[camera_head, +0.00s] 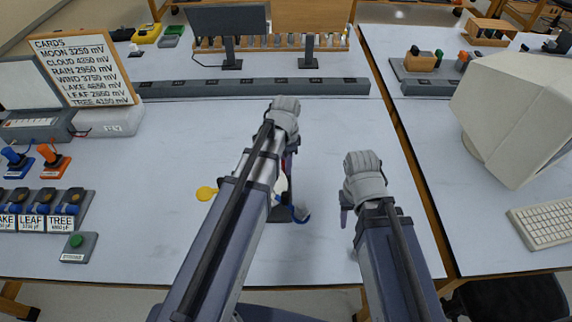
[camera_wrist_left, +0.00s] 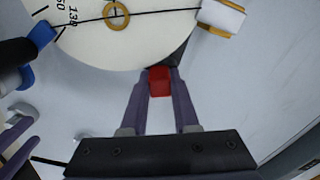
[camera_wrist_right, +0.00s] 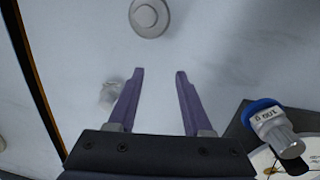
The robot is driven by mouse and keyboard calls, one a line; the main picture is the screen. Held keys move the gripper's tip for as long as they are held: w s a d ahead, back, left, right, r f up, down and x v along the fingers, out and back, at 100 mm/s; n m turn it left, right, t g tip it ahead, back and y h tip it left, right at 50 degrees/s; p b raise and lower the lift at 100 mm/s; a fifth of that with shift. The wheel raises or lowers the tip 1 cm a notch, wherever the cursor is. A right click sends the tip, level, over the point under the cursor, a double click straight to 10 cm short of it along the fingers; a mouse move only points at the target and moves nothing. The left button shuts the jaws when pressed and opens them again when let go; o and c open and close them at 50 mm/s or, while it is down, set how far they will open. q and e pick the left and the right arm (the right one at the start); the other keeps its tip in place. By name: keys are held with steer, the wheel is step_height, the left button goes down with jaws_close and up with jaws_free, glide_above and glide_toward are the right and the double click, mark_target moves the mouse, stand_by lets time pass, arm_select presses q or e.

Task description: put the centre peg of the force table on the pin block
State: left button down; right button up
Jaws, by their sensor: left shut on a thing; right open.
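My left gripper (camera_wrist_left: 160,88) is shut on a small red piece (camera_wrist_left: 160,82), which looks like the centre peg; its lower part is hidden. It is at the edge of the force table's white disc (camera_wrist_left: 95,45) in the left wrist view. A brass ring (camera_wrist_left: 117,15) with black strings lies on the disc. In the head view my left arm hides most of the force table (camera_head: 281,184). My right gripper (camera_wrist_right: 155,80) is open and empty above the table top. I cannot make out the pin block for certain.
A grey round piece (camera_wrist_right: 150,15) stands ahead of my right fingers. A long grey rail (camera_head: 255,87) crosses behind. The table's front middle looks clear.

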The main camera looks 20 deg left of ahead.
arm_select(q)
steer(key=c, duration=0.7)
jaws_free()
steer(key=shift+f, duration=0.1)
arm_select(e)
steer(key=shift+f, duration=0.1)
arm_select(q)
steer(key=shift+o, duration=0.2)
step_height(320, 180, up, 12)
steer(key=r+p, duration=0.1)
steer(key=p, duration=1.2)
steer(key=s+d+n+y, duration=0.1)
steer(key=s+d+n, duration=0.5)
steer(key=s+d, duration=0.4)
steer(key=s, duration=0.4)
steer(key=shift+s+d+f+n+b, duration=0.15)
steer(key=shift+d+f+n+b, duration=0.15)
steer(key=shift+n, duration=0.1)
arm_select(e)
step_height(320, 180, up, 12)
steer(key=shift+r, duration=0.2)
